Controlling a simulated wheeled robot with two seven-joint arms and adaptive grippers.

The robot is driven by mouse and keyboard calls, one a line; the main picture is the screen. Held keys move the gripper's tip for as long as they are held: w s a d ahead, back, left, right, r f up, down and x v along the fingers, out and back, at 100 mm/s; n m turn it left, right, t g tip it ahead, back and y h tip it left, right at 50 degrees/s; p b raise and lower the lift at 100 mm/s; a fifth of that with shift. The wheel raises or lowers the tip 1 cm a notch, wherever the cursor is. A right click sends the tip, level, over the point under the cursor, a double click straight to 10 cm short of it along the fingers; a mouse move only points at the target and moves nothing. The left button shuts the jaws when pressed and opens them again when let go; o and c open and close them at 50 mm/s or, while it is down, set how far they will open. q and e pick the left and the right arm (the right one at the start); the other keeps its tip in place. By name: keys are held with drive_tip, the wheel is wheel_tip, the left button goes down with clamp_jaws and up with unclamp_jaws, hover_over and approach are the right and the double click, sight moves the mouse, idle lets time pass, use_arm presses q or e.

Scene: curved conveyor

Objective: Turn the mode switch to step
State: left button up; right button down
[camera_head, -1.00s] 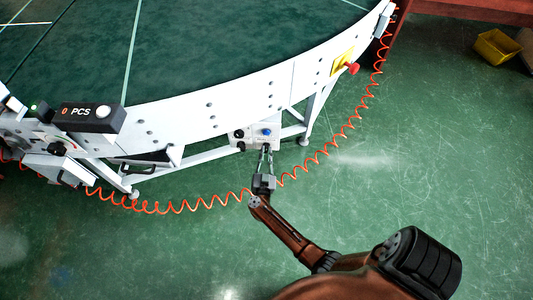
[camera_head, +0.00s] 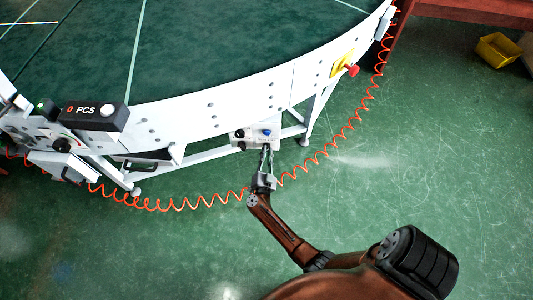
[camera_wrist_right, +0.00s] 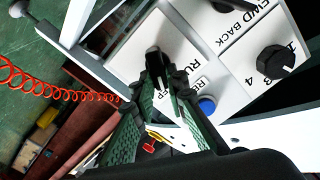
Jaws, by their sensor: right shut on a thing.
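The control box (camera_head: 257,131) is a small pale box under the conveyor's rim. The wrist view shows its white panel (camera_wrist_right: 232,101) with the lettering RUN, a partly covered label ending in "EP", and a blue button (camera_wrist_right: 207,104). The mode switch (camera_wrist_right: 154,54) is a black knob beside RUN. My right gripper (camera_head: 267,149) reaches the box from below; in the wrist view its green-padded fingers (camera_wrist_right: 163,80) are shut on the switch. The fingers hide part of the knob and lettering, so I cannot tell where it points. My left gripper is not in view.
Another black knob (camera_wrist_right: 274,61) with numbers sits on the panel, near the gripper. A coiled orange cable (camera_head: 330,150) passes close to my right wrist. The curved conveyor (camera_head: 200,112) overhangs the box. A yellow bin (camera_head: 497,49) lies far right. The green floor is largely clear.

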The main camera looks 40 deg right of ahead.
drive_tip(key=c, duration=1.9)
unclamp_jaws()
drive_tip(key=shift+c, duration=0.2)
